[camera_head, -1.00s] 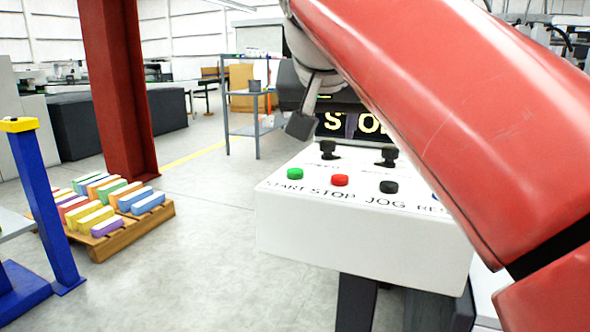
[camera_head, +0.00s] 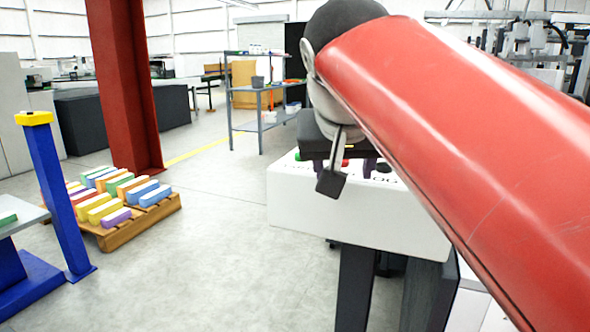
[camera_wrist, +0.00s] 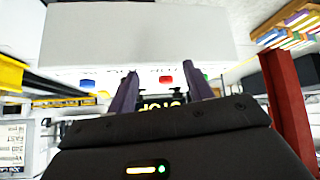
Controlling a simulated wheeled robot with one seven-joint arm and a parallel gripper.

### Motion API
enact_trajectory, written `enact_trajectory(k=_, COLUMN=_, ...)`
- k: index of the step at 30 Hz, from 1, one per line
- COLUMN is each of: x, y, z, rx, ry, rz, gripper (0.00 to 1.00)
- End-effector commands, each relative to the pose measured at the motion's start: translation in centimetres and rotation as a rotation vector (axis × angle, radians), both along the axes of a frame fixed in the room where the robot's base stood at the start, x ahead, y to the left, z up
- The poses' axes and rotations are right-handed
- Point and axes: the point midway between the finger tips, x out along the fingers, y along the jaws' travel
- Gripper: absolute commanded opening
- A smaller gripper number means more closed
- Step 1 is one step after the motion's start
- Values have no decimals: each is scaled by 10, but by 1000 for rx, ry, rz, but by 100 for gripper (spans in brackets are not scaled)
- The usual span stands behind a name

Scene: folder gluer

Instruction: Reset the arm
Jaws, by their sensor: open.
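My gripper (camera_wrist: 160,69) is open and empty, its two dark fingers spread in the wrist view. In the head view my red arm reaches across the right side, and its dark wrist end hangs in front of the white control panel (camera_head: 335,215). The panel also shows in the wrist view (camera_wrist: 150,35), upside down, with a blue button (camera_wrist: 87,84) and a red button (camera_wrist: 165,79). Part of a lit STOP display (camera_wrist: 160,101) shows between the fingers. In the head view my arm hides most of the panel top. I cannot tell the gap between fingers and panel.
A red pillar (camera_head: 125,85) stands at the left, behind a wooden pallet (camera_head: 125,232) of coloured boxes. A blue post with a yellow cap (camera_head: 35,118) is at the far left. A grey shelf (camera_head: 245,128) stands behind. The floor left of the panel is clear.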

Motion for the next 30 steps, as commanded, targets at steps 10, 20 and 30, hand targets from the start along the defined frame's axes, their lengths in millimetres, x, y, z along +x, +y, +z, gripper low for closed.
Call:
enact_trajectory(k=10, x=-55, y=-48, z=-115, rx=-16, ry=114, rz=39, gripper=51)
enact_trajectory(k=20, x=-132, y=-83, z=-258, rx=66, ry=211, rz=82, gripper=51)
enact_trajectory(k=30, x=-144, y=-85, z=-281, rx=83, ry=224, rz=89, gripper=51)
